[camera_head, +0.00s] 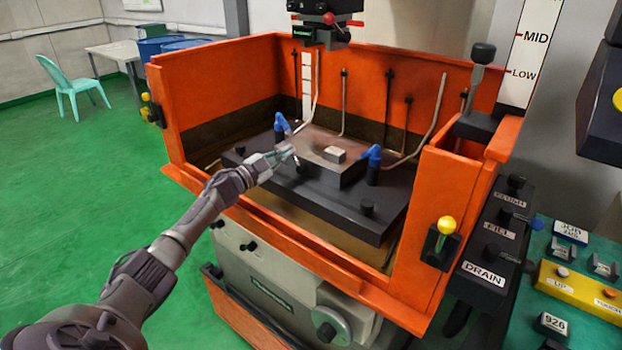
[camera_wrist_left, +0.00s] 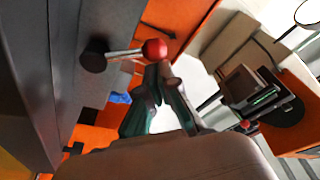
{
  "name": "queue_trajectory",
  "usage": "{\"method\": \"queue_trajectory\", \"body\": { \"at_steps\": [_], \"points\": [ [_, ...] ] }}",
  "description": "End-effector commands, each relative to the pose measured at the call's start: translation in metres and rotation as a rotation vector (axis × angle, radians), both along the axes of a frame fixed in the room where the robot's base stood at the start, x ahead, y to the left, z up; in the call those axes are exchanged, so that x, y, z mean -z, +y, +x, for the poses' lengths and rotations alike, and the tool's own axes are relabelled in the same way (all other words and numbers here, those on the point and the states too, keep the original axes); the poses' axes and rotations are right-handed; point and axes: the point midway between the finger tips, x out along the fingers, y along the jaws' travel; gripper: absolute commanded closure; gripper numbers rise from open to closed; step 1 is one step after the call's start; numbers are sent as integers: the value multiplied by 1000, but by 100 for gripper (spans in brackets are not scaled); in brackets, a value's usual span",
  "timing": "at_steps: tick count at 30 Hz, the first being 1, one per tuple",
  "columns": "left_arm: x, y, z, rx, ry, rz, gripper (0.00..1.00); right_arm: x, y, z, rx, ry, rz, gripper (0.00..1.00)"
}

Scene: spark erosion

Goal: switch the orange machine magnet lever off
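The orange machine (camera_head: 210,95) is an open-fronted tank with a dark magnet table (camera_head: 330,205) inside. In the left wrist view a metal lever (camera_wrist_left: 124,54) with a red ball knob (camera_wrist_left: 155,48) runs out from a black round pivot (camera_wrist_left: 93,58) on the dark block. My left gripper (camera_head: 286,153) is at the front edge of the magnet table and hides the lever in the head view. In the wrist view the left gripper's fingertips (camera_wrist_left: 160,80) are together just by the red knob, with nothing seen between them. Whether they touch it I cannot tell. My right gripper is out of view.
Blue clamps (camera_head: 373,158) and a metal block (camera_head: 333,155) are on the table. Yellow-knobbed latches (camera_head: 446,227) are on the tank's corners. The machine head (camera_head: 325,30) hangs above. A labelled control panel (camera_head: 490,250) is at the right. Green floor is open at the left.

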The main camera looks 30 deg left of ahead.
Motion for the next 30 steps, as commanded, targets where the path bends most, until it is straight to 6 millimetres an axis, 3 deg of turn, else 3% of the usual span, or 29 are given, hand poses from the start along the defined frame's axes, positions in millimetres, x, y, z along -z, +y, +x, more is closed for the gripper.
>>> {"method": "queue_trajectory", "body": {
  "at_steps": [13,30],
  "points": [
    [11,16,1,0,24,-276,100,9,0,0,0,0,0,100],
    [14,19,2,0,29,-336,100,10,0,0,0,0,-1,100]
  ]
}}
